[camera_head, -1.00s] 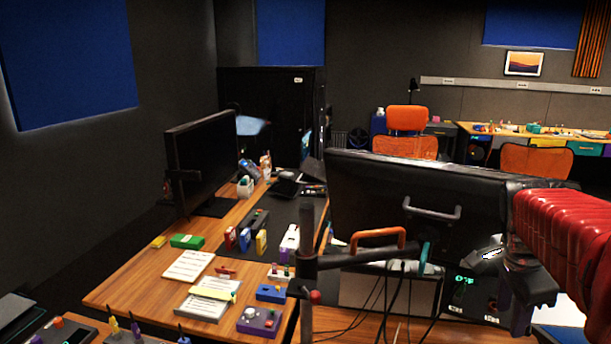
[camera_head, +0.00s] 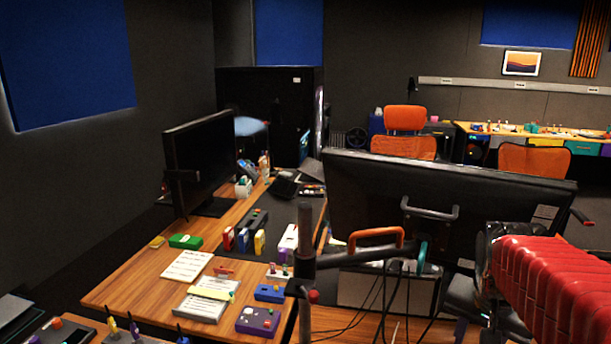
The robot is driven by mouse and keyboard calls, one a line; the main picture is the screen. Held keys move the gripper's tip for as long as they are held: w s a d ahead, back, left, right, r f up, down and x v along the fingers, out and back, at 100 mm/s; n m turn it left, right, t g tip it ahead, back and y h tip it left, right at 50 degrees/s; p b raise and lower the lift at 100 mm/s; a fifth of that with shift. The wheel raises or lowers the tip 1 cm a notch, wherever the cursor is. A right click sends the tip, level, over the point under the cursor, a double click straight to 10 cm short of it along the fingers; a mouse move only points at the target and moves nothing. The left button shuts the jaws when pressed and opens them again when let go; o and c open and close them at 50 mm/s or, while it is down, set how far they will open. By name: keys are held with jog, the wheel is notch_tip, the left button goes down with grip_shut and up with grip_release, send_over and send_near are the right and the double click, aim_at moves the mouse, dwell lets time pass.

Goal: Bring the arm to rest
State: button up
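My arm shows at the lower right as a red ribbed sleeve (camera_head: 548,290) with a dark joint at its left end. It stands in front of the large monitor's lower right and a dark chair. I cannot make out any gripper fingers. A purple box (camera_head: 258,321) with a pale ball and small knobs sits at the front right of the wooden desk, well left of my arm. A blue box (camera_head: 269,293) with a small knob lies just behind it.
The wooden desk (camera_head: 130,287) holds papers, a green box (camera_head: 186,241) and a monitor (camera_head: 200,157). A dark post (camera_head: 306,240) with a side bar stands before the large monitor (camera_head: 450,195). Cables hang beside it. Orange chairs (camera_head: 404,147) stand behind.

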jog(key=s+a+n+t+y, duration=0.1)
jog(key=s+a+n, duration=0.3)
jog(key=a, duration=0.4)
jog(key=s+a+n+t+y, duration=0.1)
jog(key=s+a+n, duration=0.3)
jog(key=a, duration=0.5)
jog(key=shift+n+t, duration=0.4)
jog(key=shift+t, duration=0.2)
jog(key=shift+s+f, duration=0.1)
